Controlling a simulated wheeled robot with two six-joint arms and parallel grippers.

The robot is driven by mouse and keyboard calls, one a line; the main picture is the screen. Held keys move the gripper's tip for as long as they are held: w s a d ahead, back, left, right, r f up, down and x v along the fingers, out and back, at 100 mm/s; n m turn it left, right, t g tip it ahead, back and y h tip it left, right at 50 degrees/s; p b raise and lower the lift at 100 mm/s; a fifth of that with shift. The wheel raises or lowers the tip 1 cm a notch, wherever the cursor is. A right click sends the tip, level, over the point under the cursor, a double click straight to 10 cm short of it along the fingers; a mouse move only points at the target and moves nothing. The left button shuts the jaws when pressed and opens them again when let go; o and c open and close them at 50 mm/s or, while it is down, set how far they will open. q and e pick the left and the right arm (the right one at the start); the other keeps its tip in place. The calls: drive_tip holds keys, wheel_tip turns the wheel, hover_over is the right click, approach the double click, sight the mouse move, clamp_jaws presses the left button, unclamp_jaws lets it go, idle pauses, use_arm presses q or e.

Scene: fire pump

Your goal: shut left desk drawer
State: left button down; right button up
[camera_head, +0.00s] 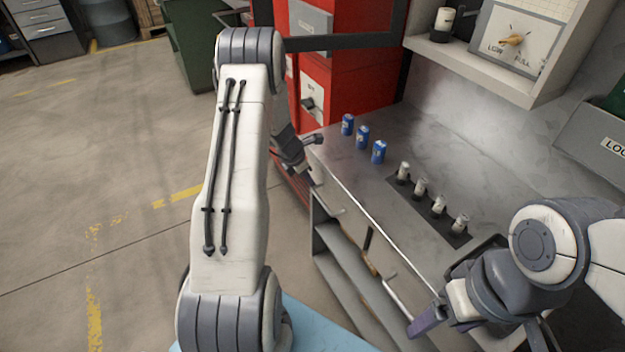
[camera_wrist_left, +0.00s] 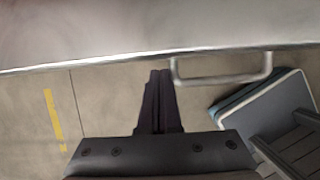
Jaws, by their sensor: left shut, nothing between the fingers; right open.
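The grey metal desk (camera_head: 345,170) stands at the centre right. Its left drawer has a bar handle (camera_head: 329,204) on the front, near the desk's left end. This handle also shows in the left wrist view (camera_wrist_left: 222,79). How far the drawer stands out is hard to tell. My left gripper (camera_head: 312,180) is shut and empty at the desk's front left corner. In the left wrist view its fingers (camera_wrist_left: 160,100) are together beside the handle's left end, and contact is unclear. My right gripper (camera_head: 430,318) is open near the desk's front right, close to another bar handle (camera_head: 397,298).
Blue cans (camera_head: 362,137) stand on the desktop, with several small white items (camera_head: 438,205) on a dark strip. A red cabinet (camera_head: 350,65) stands behind the desk's left end. Open shelves (camera_head: 340,262) lie below the drawers. The floor at left is clear.

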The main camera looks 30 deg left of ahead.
use_arm(q)
drive_tip(key=s+a+f+p+v, duration=0.1)
drive_tip(key=s+p+v, duration=0.1)
drive_tip(key=v, duration=0.9)
drive_tip(key=s+d+r+m+g+p, duration=0.1)
drive_tip(key=s+d+r+m, duration=0.1)
drive_tip(key=d+r+m, duration=0.45)
drive_tip(key=s+d+r+m+g, duration=0.15)
drive_tip(key=d+m, duration=0.25)
drive_tip(key=d, duration=0.6)
drive_tip(key=s+d+r+m+p, duration=0.1)
drive_tip(key=d+r+m, duration=0.3)
drive_tip(key=d+m, duration=0.3)
drive_tip(key=s+d+r+m, duration=0.2)
drive_tip(key=s+d+m, duration=0.1)
drive_tip(key=s+m, duration=0.3)
drive_tip(key=s+d+r+m+g+p, duration=0.1)
drive_tip(key=s+d+r+m, duration=0.1)
drive_tip(key=s+d+m, duration=0.2)
drive_tip(key=s+d+r+m+y+p, duration=0.1)
drive_tip(key=s+d+r+m, duration=0.2)
drive_tip(key=s+m, duration=0.7)
drive_tip(key=shift+s+d, duration=0.5)
drive_tip(key=shift+s, duration=0.65)
drive_tip(key=shift+r, duration=0.1)
